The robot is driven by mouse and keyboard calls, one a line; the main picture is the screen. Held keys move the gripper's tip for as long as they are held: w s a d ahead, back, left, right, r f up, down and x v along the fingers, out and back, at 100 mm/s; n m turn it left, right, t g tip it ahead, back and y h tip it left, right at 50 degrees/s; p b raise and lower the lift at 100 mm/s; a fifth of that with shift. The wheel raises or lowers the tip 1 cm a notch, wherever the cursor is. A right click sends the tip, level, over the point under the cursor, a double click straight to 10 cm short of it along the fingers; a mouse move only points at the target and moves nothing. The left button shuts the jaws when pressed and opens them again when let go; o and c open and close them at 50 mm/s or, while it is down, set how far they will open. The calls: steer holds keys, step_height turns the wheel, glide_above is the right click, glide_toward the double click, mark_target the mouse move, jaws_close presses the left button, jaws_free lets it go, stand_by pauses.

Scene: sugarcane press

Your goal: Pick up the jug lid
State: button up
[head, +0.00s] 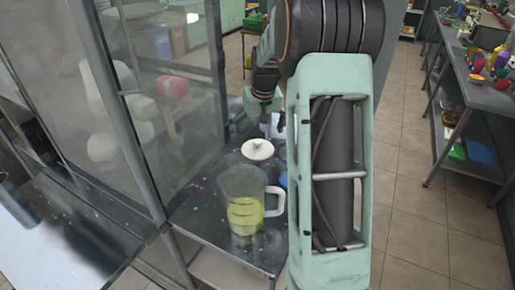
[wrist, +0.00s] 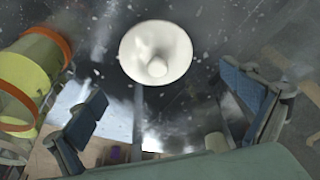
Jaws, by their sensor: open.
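The jug lid (head: 257,149) is a round white lid with a knob on top, lying on the dark metal table behind the jug. In the wrist view the lid (wrist: 156,52) shows from above at the upper middle, ahead of my fingers. My gripper (wrist: 165,108) is open, its two padded fingers wide apart, with nothing between them. In the head view my gripper is near the lid's far side, partly hidden by my arm. The clear jug (head: 243,205) with a white handle holds yellow-green liquid and stands in front of the lid.
The dark table (head: 205,215) is wet and spotted. A glass-panelled metal frame (head: 130,110) stands to its left. A blue object (head: 283,180) is mostly hidden by my arm. A yellow-green container with orange bands (wrist: 28,80) is at the left of the wrist view. Shelving (head: 470,100) stands far right.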

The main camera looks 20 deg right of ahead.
mark_target(258, 141)
steer(key=x, duration=0.4)
steer(key=shift+d+f+p, duration=0.15)
steer(key=shift+f+p, duration=0.15)
steer(key=shift+f, duration=0.1)
